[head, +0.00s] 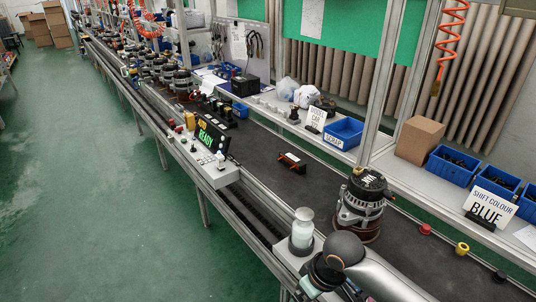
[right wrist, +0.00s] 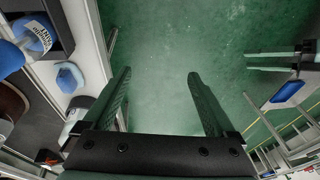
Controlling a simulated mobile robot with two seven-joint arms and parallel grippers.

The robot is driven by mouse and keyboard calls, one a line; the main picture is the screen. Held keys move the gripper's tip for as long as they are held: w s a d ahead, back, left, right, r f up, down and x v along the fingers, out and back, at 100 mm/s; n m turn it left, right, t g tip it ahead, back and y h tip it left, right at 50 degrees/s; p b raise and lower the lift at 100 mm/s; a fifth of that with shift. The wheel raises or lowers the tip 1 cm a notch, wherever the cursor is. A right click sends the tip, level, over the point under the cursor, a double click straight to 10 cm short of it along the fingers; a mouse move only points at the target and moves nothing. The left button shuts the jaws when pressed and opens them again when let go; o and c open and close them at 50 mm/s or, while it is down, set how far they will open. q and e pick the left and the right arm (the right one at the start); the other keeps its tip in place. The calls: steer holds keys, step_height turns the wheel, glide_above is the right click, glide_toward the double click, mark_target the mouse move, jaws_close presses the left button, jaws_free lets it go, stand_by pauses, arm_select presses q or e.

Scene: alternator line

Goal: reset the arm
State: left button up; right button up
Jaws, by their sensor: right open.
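My right arm (head: 375,272) enters the head view at the bottom right, with a dark round joint, and reaches over the near edge of the line. Its fingers cannot be made out there. In the right wrist view my right gripper (right wrist: 158,80) is open, its two dark fingers wide apart. Nothing is between them but the green floor (right wrist: 160,40) below. My left gripper cannot be identified in either view.
An alternator (head: 362,210) stands on the dark belt (head: 255,150) behind my arm. A pale bottle (head: 302,232) stands close by my arm. A small black-and-orange part (head: 292,162) lies further along. Blue bins (head: 450,168) line the back shelf. The floor aisle (head: 90,190) is clear.

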step_height(320, 180, down, 8)
steer(key=s+a+r+m+t+y, duration=0.1)
steer(key=s+a+m+t+y, duration=0.2)
steer(key=t, duration=0.1)
steer(key=s+d+f+m+t+h, duration=0.2)
steer(key=s+d+f, duration=0.4)
steer(key=s+d, duration=0.4)
steer(key=d+t+h, duration=0.1)
steer(key=d+t, duration=0.1)
steer(key=shift+f+t, duration=0.2)
steer(key=shift+t, duration=0.1)
